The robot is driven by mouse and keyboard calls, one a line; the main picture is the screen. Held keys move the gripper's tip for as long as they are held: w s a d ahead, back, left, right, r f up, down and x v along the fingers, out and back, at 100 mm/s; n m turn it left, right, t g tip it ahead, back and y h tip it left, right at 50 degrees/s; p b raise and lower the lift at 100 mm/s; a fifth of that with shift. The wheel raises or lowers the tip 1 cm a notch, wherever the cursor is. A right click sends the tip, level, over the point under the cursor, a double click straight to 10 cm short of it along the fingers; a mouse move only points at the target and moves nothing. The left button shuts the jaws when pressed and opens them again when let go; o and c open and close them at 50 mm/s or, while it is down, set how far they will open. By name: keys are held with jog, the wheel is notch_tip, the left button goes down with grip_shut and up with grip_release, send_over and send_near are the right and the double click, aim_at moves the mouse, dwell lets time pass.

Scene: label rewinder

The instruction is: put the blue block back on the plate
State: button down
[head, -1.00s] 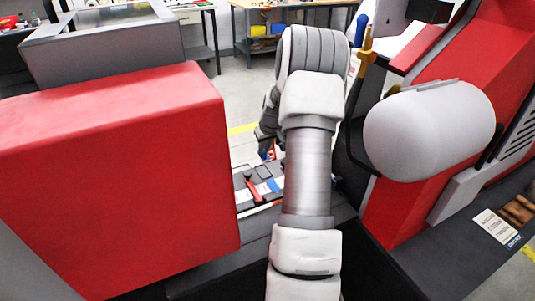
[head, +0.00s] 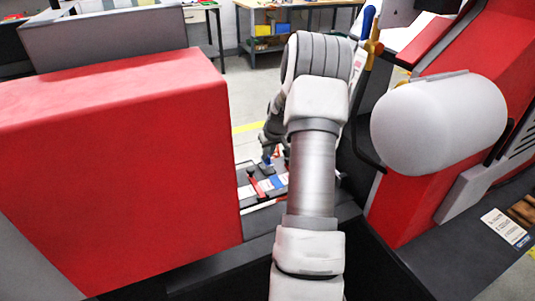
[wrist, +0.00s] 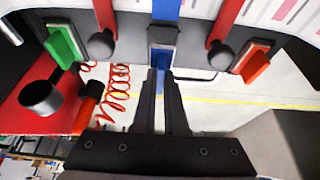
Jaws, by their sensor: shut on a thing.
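In the wrist view, my gripper (wrist: 163,82) reaches up from the bottom centre with its dark fingers close together. It is shut on the blue block (wrist: 160,80), of which a narrow strip shows between the fingertips. The block is at the lower edge of the grey plate (wrist: 134,35), in line with a light-edged middle slot. Whether it sits in the slot I cannot tell. A green block (wrist: 62,46) is at the plate's left and an orange-red block (wrist: 254,62) at its right. In the head view, my gripper (head: 270,150) is partly hidden by my arm.
Two red levers with black knobs (wrist: 102,45) flank the middle slot. A coiled red hose (wrist: 120,95) and a dark cup (wrist: 40,97) are at left. In the head view, a large red housing (head: 120,170) stands left and a white roll (head: 440,125) right.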

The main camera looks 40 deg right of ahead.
jog(key=shift+f, duration=0.1)
dwell(0.3)
jog(key=shift+f+b, duration=0.7)
jog(key=shift+f, duration=0.1)
jog(key=shift+f, duration=0.1)
jog(key=shift+f+b, duration=0.35)
jog(key=shift+b, duration=0.1)
jog(key=c, duration=0.9)
grip_release()
